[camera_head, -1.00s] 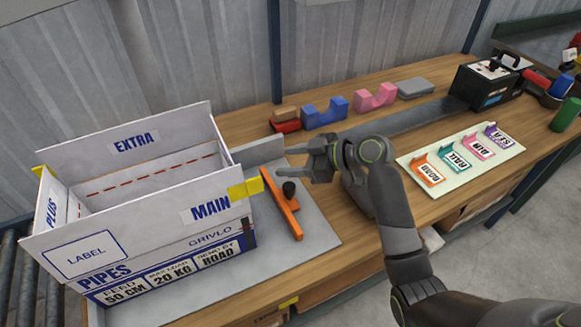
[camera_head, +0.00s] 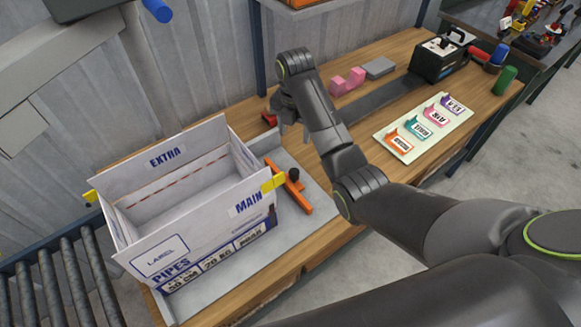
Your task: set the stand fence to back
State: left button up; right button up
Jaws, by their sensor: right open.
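The stand is a grey plate (camera_head: 318,205) on the wooden table. The stand fence appears to be the orange bar (camera_head: 297,200) with a black knob (camera_head: 294,174), lying on the plate just right of the open carton (camera_head: 205,228). My right gripper (camera_head: 284,128) is open and empty, pointing down behind the fence, near the plate's back rim and the small red block (camera_head: 268,119). It is apart from the fence. The right wrist and forearm hide part of the table behind. My left gripper is not in view.
The carton has raised flaps and yellow clips (camera_head: 274,182). Pink (camera_head: 348,82) and grey (camera_head: 380,67) blocks stand at the back. A card of coloured labels (camera_head: 422,128) lies right of my arm. Rollers (camera_head: 75,285) are at the lower left.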

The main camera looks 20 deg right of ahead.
jog(key=b, duration=0.5)
send_near(294, 171)
notch_tip(294, 171, down, 9)
jog(key=shift+s+r+p, duration=0.1)
jog(key=shift+p, duration=0.85)
jog(key=shift+c, duration=0.4)
